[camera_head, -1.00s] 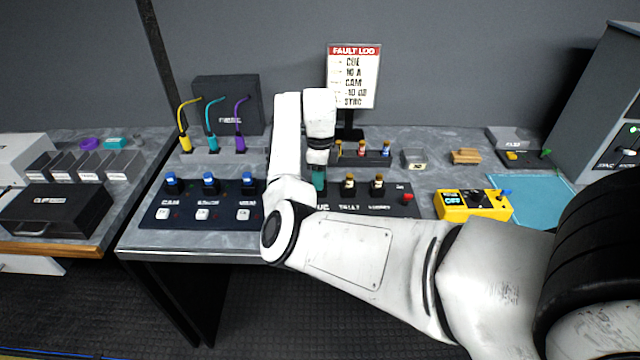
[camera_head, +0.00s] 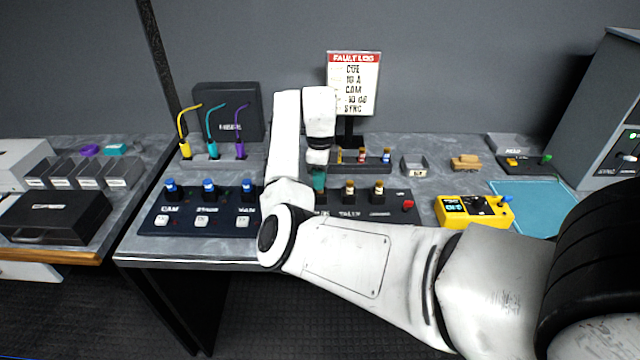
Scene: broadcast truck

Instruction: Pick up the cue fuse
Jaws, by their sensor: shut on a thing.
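My gripper (camera_head: 319,182) points down at the left end of the right-hand dark fuse panel (camera_head: 372,210). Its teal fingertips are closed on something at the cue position. The cue fuse itself is hidden by the fingers and my arm, so I cannot tell whether it is in its socket or clear of it. Two fuses with brown tops stand upright in the same panel to the right of the gripper: one over the tally label (camera_head: 349,191) and one further right (camera_head: 377,191).
A left panel (camera_head: 190,222) holds several blue-topped fuses. Behind the gripper is a rack (camera_head: 373,167) of coloured fuses and a fault log sign (camera_head: 353,85). A yellow tester (camera_head: 470,211) and blue mat (camera_head: 530,200) lie to the right. Bare bench shows around the small clear bin (camera_head: 413,167).

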